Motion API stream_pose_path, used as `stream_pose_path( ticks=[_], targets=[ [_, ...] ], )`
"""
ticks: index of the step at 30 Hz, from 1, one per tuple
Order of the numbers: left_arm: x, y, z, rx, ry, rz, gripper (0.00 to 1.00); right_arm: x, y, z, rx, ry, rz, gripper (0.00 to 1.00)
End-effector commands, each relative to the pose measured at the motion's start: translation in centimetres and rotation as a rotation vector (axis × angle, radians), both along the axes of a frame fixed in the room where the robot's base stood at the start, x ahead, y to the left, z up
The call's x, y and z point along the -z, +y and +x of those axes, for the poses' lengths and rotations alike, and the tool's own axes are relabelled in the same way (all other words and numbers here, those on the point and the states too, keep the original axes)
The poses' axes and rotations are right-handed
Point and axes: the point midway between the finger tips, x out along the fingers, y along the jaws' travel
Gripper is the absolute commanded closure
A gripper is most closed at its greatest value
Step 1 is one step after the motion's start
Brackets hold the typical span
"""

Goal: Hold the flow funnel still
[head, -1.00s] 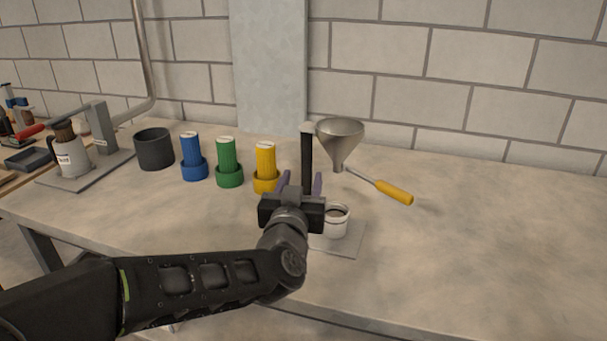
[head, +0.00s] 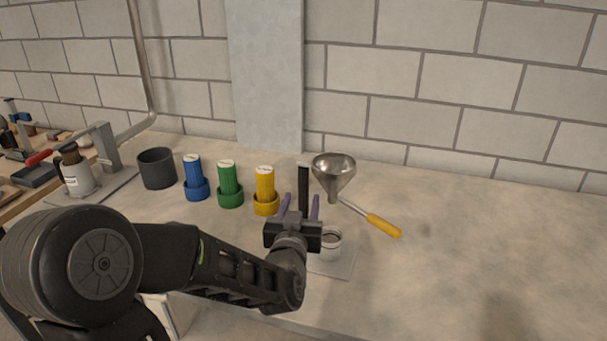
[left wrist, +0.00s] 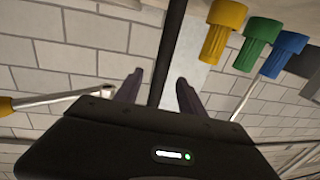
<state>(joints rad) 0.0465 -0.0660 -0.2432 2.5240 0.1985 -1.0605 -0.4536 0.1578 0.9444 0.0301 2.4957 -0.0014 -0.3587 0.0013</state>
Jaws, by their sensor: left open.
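That view shows the rod and part of the yellow handle (left wrist: 5,106), but not the cone. My right gripper is out of view.
A white cup (head: 331,247) stands below the funnel on a thin plate (head: 338,268), partly behind my gripper. Yellow (head: 265,185), green (head: 229,180) and blue (head: 194,174) cylinders and a dark pot (head: 157,168) stand left. The table's right side is clear.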

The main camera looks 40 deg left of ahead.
Motion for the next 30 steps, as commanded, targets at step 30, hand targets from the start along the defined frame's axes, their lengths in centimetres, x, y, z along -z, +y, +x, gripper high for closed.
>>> stream_pose_path(
  ticks=[30],
  targets=[
    [0.0,2.3,4.2,-0.002,-0.004,0.002,0.81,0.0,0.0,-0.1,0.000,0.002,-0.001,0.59]
  ],
)
